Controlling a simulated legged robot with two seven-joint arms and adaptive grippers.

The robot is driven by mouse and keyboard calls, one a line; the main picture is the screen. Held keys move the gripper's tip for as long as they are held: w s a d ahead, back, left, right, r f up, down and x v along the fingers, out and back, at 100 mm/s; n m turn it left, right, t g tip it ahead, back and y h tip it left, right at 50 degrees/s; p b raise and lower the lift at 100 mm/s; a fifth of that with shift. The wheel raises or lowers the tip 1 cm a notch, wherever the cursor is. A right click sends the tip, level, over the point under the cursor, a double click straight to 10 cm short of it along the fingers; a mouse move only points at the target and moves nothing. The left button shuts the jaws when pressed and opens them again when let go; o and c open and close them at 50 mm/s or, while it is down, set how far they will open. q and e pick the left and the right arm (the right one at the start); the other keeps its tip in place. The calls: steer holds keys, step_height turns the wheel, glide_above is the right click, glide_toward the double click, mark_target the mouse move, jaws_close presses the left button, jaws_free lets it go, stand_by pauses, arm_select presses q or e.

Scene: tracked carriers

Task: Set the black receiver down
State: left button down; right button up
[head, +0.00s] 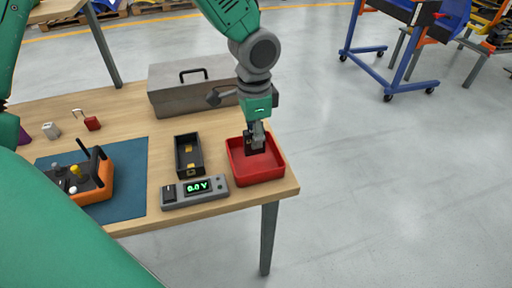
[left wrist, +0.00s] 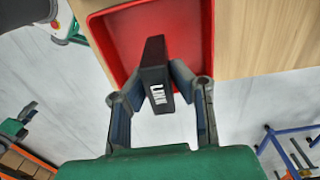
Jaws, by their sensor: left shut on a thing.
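My left gripper (head: 256,136) is shut on the black receiver (head: 253,147), a dark block with white lettering on one face. The receiver also shows in the left wrist view (left wrist: 155,70), pinched between the two fingers (left wrist: 158,83). The gripper points down, with the receiver over or inside the red tray (head: 264,167) at the table's right corner. The tray's red floor and walls show behind the receiver in the left wrist view (left wrist: 187,35). I cannot tell whether the receiver touches the tray floor. My right gripper is not in view.
Left of the tray are an open black box (head: 188,153) and a grey meter (head: 180,195) reading 0.0 V. A grey toolbox (head: 175,92) stands behind. An orange control unit (head: 103,183) lies on a blue mat (head: 127,200). The table (head: 234,205) ends just right of the tray.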

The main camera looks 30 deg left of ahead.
mark_target(255, 153)
arm_select(q)
step_height(255, 153, down, 3)
steer(key=shift+s+a+r+b, duration=0.1)
steer(key=shift+r+b, duration=0.1)
steer(key=shift+b, duration=0.1)
steer(key=shift+f, duration=0.35)
steer(key=shift+d, duration=0.25)
steer(key=c, duration=1.4)
jaws_free()
steer(key=shift+c, duration=0.2)
steer(key=shift+a, duration=0.1)
step_height(255, 153, up, 12)
steer(key=shift+r+p, duration=0.1)
steer(key=shift+p, duration=1.1)
